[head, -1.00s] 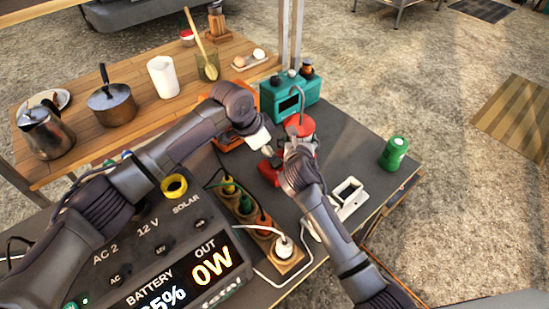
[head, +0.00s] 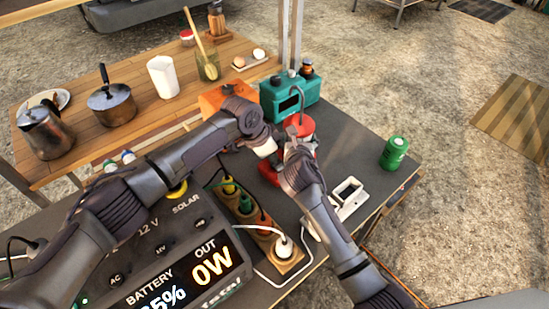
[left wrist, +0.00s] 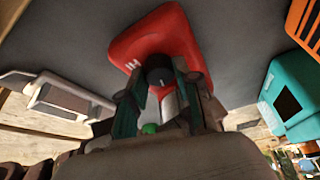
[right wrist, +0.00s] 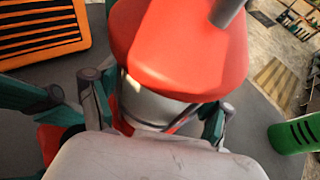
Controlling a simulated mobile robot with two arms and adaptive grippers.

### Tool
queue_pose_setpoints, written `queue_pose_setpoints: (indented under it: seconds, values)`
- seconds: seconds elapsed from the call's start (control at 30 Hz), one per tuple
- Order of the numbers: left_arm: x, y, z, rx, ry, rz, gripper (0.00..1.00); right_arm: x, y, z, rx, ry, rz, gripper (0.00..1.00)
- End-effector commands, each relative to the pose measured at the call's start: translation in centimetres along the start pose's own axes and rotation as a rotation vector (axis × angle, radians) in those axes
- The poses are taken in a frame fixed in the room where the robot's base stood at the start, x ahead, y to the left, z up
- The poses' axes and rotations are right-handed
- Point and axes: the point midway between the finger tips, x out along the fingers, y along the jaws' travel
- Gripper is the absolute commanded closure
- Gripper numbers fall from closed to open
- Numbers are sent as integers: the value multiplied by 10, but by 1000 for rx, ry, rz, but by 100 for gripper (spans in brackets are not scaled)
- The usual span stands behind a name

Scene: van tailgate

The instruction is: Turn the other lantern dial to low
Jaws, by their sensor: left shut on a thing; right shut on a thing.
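The red lantern (head: 302,128) stands on the dark tabletop, its middle partly hidden by my grippers. In the left wrist view its red base (left wrist: 158,35) carries a black dial (left wrist: 158,72) with "HI" printed beside it. My left gripper (head: 275,157) is shut on the dial, one finger on each side; its fingers show in the left wrist view (left wrist: 163,100). My right gripper (head: 297,155) is shut on the lantern's pale body (right wrist: 160,105), below the red cap (right wrist: 180,50). The dial's pointer setting is not clear.
A teal box (head: 290,95) and an orange box (head: 225,98) stand behind the lantern. A green can (head: 394,153) is to the right. A white frame-like object (head: 348,195), a power strip (head: 245,215) with plugs and a power station (head: 165,255) are in front.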

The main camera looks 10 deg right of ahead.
Motion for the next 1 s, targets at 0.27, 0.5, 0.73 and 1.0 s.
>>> queue_pose_setpoints:
  seconds: [0.27, 0.5, 0.73, 1.0]
  values:
    - [0, -1, 0, 24, -1, 10, 100, 0, 0, -2, -1, 4, -1, 88]
    - [0, -2, 0, 138, -1, 57, 100, 0, 0, -2, -1, 4, -1, 88]
    - [0, -3, 0, 302, -2, 125, 100, 0, 0, -2, -1, 4, -1, 88]
    - [0, -4, -1, 474, -2, 195, 100, 0, 0, -2, -1, 4, -1, 88]
